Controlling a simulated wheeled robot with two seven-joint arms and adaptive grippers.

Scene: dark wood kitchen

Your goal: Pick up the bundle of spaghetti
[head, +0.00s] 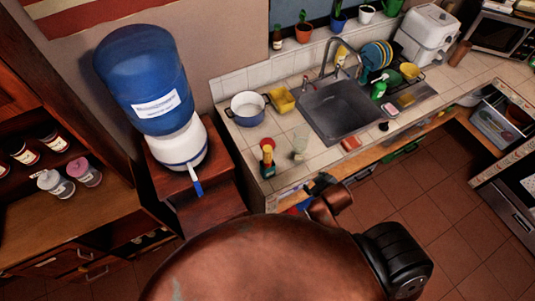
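I cannot make out a bundle of spaghetti for certain. A small upright item (267,158) with a red top and a yellow middle stands near the counter's front left corner, too small to identify. One dark gripper (318,184) on a copper-coloured wrist is at the counter's front edge, to the right of that item and apart from it. Its fingers are too small and dark to read, and its arm is largely hidden behind my own large copper body part in front. I cannot tell which arm it belongs to. No second gripper can be made out.
A white pot (248,109), a yellow container (282,100) and a clear glass (299,147) stand on the tiled counter (235,140). The sink (345,108) is behind my gripper. A large blue water dispenser (145,80) stands left. Tiled floor (455,235) is clear at right.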

